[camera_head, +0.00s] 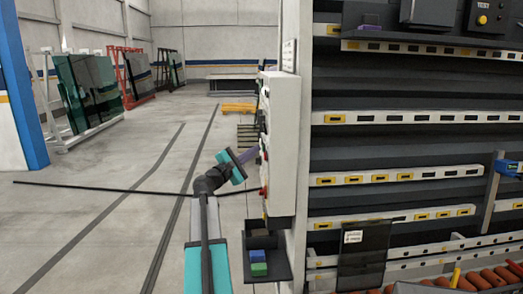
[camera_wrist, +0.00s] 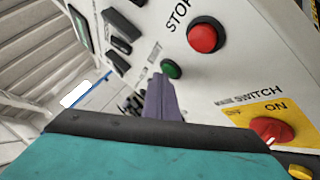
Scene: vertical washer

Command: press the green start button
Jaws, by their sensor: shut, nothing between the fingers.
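The green start button (camera_wrist: 172,69) shows in the wrist view on a pale control panel, below and left of a red STOP button (camera_wrist: 203,37). My gripper (camera_wrist: 162,82) is shut and empty. Its purple fingertips point at the green button and end just beside it in the picture; I cannot tell whether they touch it. In the head view my gripper (camera_head: 252,154) is at the left side of the pale control box (camera_head: 284,140), whose button face is seen nearly edge-on. The green button cannot be made out there.
A red main switch (camera_wrist: 270,130) on a yellow plate is low right in the wrist view; dark switches (camera_wrist: 121,45) are at upper left. Under the box, a dark tray (camera_head: 279,267) holds a blue and a green block. Open floor (camera_head: 110,215) lies left.

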